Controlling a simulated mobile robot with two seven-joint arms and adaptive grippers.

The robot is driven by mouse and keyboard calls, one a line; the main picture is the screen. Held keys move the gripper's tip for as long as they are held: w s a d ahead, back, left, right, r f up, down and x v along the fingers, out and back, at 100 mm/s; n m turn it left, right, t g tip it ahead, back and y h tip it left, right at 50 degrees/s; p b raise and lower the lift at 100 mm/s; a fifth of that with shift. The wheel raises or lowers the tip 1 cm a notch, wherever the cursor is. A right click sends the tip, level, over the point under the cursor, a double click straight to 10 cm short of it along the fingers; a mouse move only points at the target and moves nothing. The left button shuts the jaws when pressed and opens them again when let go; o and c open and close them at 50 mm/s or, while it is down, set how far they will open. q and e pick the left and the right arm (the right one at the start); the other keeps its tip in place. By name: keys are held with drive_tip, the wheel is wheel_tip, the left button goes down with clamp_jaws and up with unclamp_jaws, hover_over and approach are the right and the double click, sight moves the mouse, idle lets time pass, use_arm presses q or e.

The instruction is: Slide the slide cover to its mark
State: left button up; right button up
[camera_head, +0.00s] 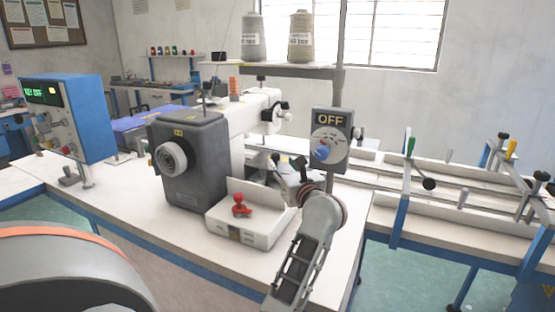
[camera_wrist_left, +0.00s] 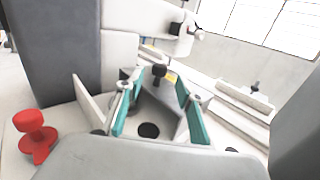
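My left gripper (camera_head: 290,168) is over the sewing machine bed, beside the white box with the red knob. In the left wrist view, its two teal-padded fingers (camera_wrist_left: 160,100) stand apart. A small black knob (camera_wrist_left: 158,71) on a grey metal piece shows in the gap, near the fingertips. I cannot tell whether the fingers touch it. This piece may be the slide cover, but I cannot be sure. I cannot make out a mark; the gripper hides much of the bed in the head view. My right gripper is not in view.
A white box with a red knob (camera_head: 240,205) stands left of the gripper, by a dark grey motor housing (camera_head: 196,150). A panel reading OFF (camera_head: 331,140) stands close on the right. The white sewing machine (camera_head: 255,112) is behind. The front left table (camera_head: 130,205) is clear.

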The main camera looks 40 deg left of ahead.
sight(277, 158)
use_arm(q)
drive_tip(key=x, duration=0.5)
drive_tip(key=shift+s, duration=0.1)
clamp_jaws()
